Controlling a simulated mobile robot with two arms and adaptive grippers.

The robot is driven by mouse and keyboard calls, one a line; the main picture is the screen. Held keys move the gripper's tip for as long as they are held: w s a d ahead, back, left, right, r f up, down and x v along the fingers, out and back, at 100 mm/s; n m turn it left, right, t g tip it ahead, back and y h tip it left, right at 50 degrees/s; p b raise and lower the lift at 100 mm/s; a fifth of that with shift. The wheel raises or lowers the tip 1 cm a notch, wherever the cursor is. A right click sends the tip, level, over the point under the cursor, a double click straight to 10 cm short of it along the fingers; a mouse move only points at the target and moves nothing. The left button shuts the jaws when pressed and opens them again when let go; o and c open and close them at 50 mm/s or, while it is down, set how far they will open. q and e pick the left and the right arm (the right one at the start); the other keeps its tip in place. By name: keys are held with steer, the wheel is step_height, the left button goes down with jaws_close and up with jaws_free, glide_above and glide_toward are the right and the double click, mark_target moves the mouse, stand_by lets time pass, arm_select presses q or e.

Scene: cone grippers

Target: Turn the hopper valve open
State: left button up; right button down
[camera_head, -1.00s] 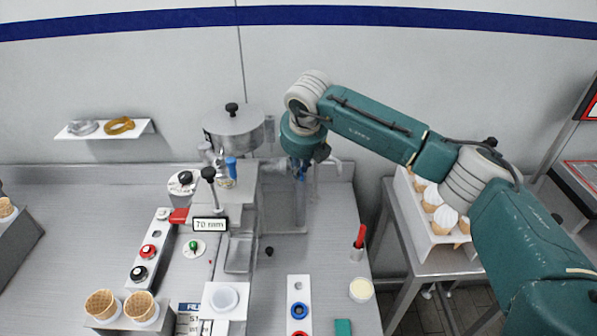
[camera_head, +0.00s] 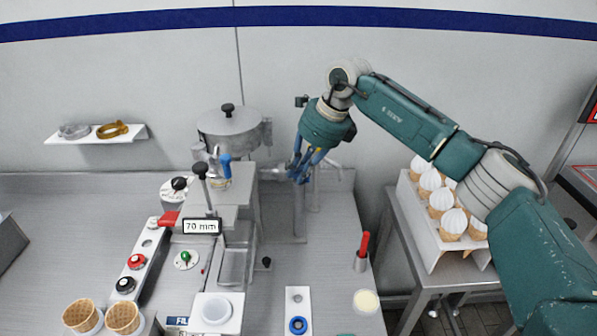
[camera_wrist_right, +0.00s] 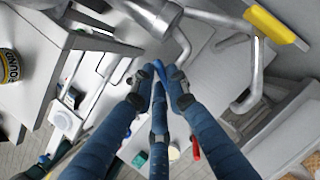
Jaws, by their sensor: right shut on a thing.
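The metal hopper (camera_head: 228,128) with a black-knobbed lid stands at the back of the counter in the head view. My right gripper (camera_head: 298,172) is to the right of the hopper, pointing down, beside metal pipework. In the right wrist view its blue fingers (camera_wrist_right: 160,88) are closed together around a thin blue lever (camera_wrist_right: 159,64), which appears to be the valve handle. The fingertips largely hide the lever's grip and its joint. Another upright blue handle (camera_head: 225,166) stands in front of the hopper, apart from the gripper. My left gripper is not in view.
A bent pipe (camera_wrist_right: 245,75) with a yellow handle (camera_wrist_right: 275,27) is close to the gripper's right in the wrist view. A machine with a 70 mm display (camera_head: 201,227) stands left of the gripper. A rack of filled cones (camera_head: 440,215) is at right. Counter space in front is partly clear.

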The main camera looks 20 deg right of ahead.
steer(key=n+g, duration=0.1)
steer(key=n, duration=0.1)
steer(key=n+y+p, duration=0.1)
steer(key=n, duration=0.2)
steer(key=shift+d+r+g, duration=0.15)
steer(key=shift+g, duration=0.25)
steer(key=shift+n+p, duration=0.3)
steer(key=c, duration=1.7)
jaws_free()
steer(key=v, duration=1.2)
steer(key=shift+w, duration=0.1)
